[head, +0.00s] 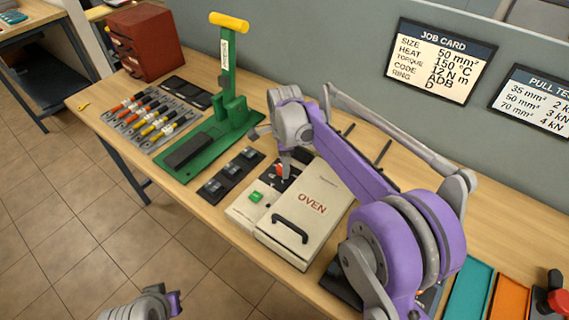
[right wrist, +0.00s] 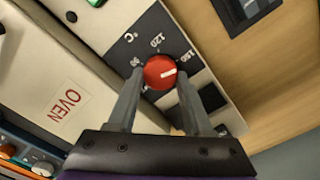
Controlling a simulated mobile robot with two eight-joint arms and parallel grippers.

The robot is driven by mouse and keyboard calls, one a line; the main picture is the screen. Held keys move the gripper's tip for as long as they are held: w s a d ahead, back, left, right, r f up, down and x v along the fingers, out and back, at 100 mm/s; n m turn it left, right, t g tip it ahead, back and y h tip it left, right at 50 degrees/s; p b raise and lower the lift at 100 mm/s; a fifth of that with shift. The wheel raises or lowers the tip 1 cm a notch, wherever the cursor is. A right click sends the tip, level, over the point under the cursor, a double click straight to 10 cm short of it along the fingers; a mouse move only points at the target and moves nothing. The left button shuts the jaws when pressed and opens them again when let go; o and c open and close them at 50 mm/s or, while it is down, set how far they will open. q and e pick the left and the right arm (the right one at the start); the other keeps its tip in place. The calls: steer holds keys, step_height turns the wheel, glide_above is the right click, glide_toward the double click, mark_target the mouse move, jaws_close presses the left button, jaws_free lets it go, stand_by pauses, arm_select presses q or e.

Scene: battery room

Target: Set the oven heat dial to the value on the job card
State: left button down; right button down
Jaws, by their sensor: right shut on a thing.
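The job card (head: 441,62) on the wall reads heat 150 °C. The closed oven (head: 313,207) stands on the bench, with a control strip along its left side. Its red heat dial (right wrist: 160,72) shows in the right wrist view, its white mark pointing right and slightly up, near the number right of 120; that number is hard to read. My right gripper (right wrist: 158,80) has a finger on either side of the dial and is shut on it. In the head view it (head: 283,172) comes down over the strip. My left gripper (head: 174,302) is low at the bottom edge, its jaws unclear.
A green switch (head: 256,197) is near the dial. A green press (head: 224,110) with a yellow handle, a tool tray (head: 150,120) and a red drawer cabinet (head: 145,42) stand left. Teal and orange trays (head: 470,291) lie right. Floor is clear in front.

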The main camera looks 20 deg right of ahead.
steer(key=shift+c, duration=1.5)
jaws_free()
step_height(320, 180, up, 11)
steer(key=shift+p, duration=0.35)
steer(key=shift+f, duration=0.1)
